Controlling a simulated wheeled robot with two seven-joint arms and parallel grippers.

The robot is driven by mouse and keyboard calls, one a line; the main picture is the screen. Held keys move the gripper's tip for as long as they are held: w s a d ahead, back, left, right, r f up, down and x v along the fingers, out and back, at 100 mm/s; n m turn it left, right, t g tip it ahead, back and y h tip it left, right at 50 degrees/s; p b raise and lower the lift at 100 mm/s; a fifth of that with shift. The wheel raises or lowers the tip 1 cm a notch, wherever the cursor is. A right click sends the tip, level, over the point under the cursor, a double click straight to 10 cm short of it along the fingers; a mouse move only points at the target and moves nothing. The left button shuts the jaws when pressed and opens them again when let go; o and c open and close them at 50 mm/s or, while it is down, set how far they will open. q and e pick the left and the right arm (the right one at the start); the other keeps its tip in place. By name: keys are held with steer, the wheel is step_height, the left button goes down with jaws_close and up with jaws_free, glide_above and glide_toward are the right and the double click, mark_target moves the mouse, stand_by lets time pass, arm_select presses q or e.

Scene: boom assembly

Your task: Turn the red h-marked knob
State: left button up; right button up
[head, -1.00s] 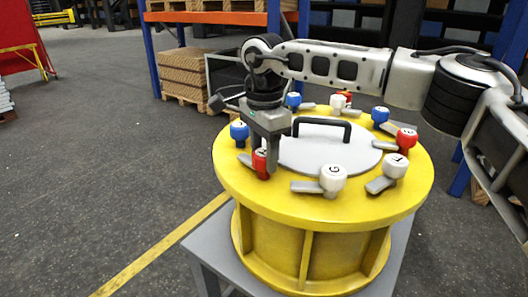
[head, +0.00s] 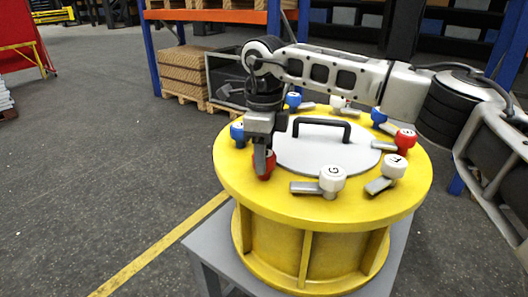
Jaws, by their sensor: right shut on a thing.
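The red knob (head: 268,168) sits at the front left of the yellow drum's (head: 225,178) round top. Its mark is mostly covered by my gripper and I cannot read it. My right gripper (head: 263,158) reaches down from above and is shut on this red knob, with one finger in front of it. The knob's grey lever is hidden from view. My left gripper is not in view.
Close by are a white G knob (head: 332,179), a blue knob (head: 237,132) and a white F knob (head: 394,166). More knobs, including another red one (head: 405,140), ring the grey lid with its black handle (head: 322,124). The drum stands on a grey table (head: 207,245).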

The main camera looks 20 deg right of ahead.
steer(key=m, duration=0.4)
steer(key=shift+m, duration=2.5)
steer(key=o, duration=1)
steer(key=shift+c, duration=0.2)
steer(key=shift+r, duration=0.1)
step_height(320, 180, up, 16)
steer(key=shift+p, duration=0.3)
